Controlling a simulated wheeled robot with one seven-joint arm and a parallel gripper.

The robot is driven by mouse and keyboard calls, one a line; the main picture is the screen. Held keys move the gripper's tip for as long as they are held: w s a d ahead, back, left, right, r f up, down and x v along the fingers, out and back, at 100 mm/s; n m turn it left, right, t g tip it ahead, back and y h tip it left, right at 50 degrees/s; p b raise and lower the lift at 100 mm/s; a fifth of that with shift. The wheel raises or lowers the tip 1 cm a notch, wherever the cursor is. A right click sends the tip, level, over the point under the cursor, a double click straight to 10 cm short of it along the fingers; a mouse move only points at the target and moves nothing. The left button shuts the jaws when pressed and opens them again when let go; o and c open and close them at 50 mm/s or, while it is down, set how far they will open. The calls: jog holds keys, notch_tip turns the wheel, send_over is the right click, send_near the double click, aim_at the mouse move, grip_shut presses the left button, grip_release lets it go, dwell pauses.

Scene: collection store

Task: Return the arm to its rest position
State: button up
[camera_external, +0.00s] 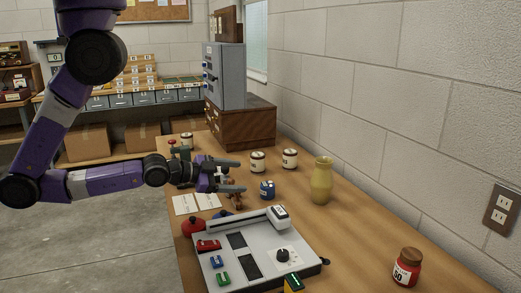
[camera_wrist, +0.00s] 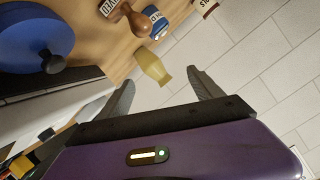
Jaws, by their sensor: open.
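My purple arm reaches in from the upper left in the external view. My gripper (camera_external: 238,174) is level above the wooden table, its two dark fingers spread and pointing right. Nothing is between the fingers. In the wrist view my gripper (camera_wrist: 160,77) also shows spread fingers, with the yellow-green vase (camera_wrist: 152,66) seen beyond them. In the external view the vase (camera_external: 321,181) stands upright, well to the right of the fingertips and apart from them.
A grey panel device (camera_external: 285,272) with switches and a dial lies below my gripper. A blue jar (camera_external: 267,190), two white jars (camera_external: 258,162) (camera_external: 289,158) and a red jar (camera_external: 407,267) stand on the table. A grey cabinet (camera_external: 225,75) on wooden drawers (camera_external: 245,125) stands behind.

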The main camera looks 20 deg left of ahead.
jog(key=s+a+n+t+y+b, duration=0.1)
jog(key=s+a+n+y, duration=0.4)
jog(key=a+n, duration=0.2)
jog(key=s+a+n+t+y+b, duration=0.2)
jog(key=s+a+n+y, duration=0.2)
jog(key=a+n, duration=0.3)
jog(key=s+a, duration=0.1)
jog(key=a, duration=0.4)
jog(key=shift+s+a+r+t+y, duration=0.25)
jog(key=shift+s+a+t+y, duration=0.05)
jog(key=shift+y, duration=0.1)
